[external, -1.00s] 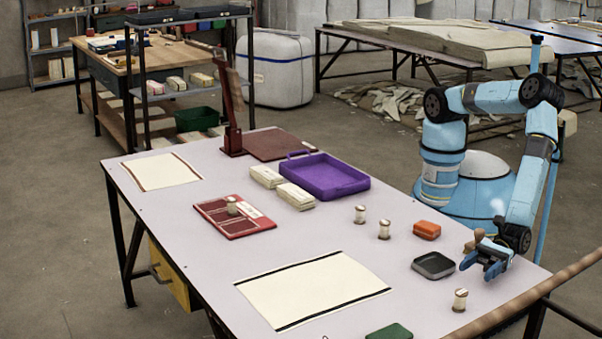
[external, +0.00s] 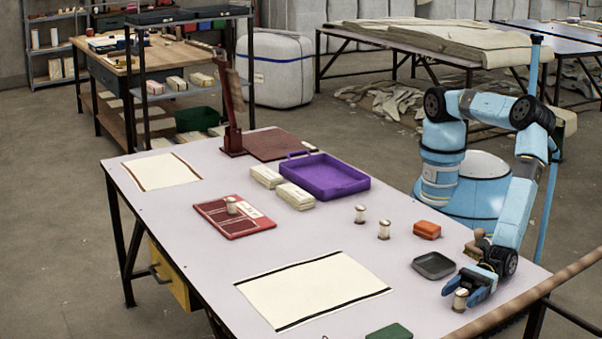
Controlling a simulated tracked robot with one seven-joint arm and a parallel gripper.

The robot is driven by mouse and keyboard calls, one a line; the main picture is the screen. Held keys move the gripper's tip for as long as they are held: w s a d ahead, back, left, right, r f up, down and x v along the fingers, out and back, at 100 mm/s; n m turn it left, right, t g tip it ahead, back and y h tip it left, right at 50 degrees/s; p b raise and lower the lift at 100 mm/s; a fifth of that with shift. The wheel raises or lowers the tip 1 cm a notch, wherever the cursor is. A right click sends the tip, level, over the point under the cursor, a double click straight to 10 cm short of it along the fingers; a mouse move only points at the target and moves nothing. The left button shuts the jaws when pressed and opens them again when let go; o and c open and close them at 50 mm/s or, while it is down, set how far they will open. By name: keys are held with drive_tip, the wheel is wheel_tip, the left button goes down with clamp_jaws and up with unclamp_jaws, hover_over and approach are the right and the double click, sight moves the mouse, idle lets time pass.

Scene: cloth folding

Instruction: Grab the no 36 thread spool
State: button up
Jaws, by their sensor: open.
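Several small thread spools stand upright on the table; their numbers are too small to read. One spool (external: 460,300) is at the front right. Two more spools, one (external: 360,214) and another (external: 384,230), stand near the middle right. A further spool (external: 231,205) stands on the red board (external: 247,231) at the left. My gripper (external: 466,291) is open, low over the table, with its blue fingers at the front right spool and partly hiding it. I cannot tell whether they touch it.
A dark grey tray (external: 434,266) lies just left of my gripper, with an orange box (external: 427,230) behind it. A green item (external: 390,332) is at the front edge. A cream cloth (external: 312,290) lies flat, and a purple tray (external: 325,177) stands farther back.

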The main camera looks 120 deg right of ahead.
drive_tip(key=shift+w, duration=0.1)
drive_tip(key=c, duration=1)
drive_tip(key=shift+c, duration=0.2)
